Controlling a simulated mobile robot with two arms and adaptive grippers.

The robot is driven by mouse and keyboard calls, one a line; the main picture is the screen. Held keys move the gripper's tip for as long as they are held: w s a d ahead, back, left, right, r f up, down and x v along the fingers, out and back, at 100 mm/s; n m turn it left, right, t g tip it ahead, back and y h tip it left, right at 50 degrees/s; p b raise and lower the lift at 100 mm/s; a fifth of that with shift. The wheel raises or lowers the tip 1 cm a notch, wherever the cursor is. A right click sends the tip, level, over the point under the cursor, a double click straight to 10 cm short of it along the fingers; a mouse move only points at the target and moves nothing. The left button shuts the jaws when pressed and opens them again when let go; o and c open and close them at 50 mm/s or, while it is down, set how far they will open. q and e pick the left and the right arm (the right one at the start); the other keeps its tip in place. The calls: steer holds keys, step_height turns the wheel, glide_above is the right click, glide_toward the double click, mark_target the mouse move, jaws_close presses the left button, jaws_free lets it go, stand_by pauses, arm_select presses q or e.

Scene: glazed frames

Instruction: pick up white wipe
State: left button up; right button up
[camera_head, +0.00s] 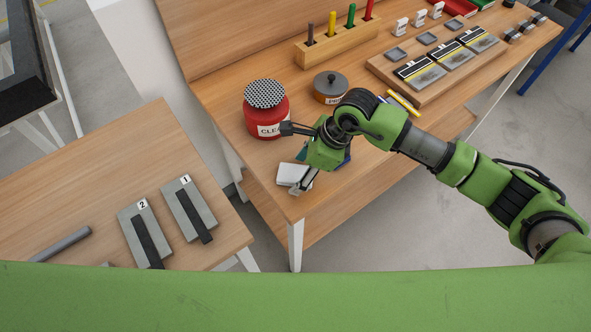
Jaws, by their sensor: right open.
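The white wipe (288,173) is a small pale folded square. It lies near the front left corner of the wooden workbench (222,98). My right gripper (303,187) is open and points down at the right edge of the wipe, partly covering it. I cannot tell whether the fingers touch the wipe. A blue and teal item (346,158) shows partly behind my right gripper. My left gripper is not in view.
A red container (266,112) with a dotted top stands behind the wipe, and a round dark-lidded tin (330,87) beyond it. A wooden block with coloured sticks (337,45) stands farther back. A second table (90,160) with grey plates is at left.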

steer(key=shift+f, duration=0.1)
steer(key=c, duration=1.1)
steer(key=shift+o, duration=0.2)
steer(key=shift+w+r, duration=0.1)
steer(key=shift+r, duration=0.45)
steer(key=s+r+b, duration=0.7)
steer(key=s+r, duration=0.5)
steer(key=s, duration=0.2)
steer(key=shift+d, duration=0.3)
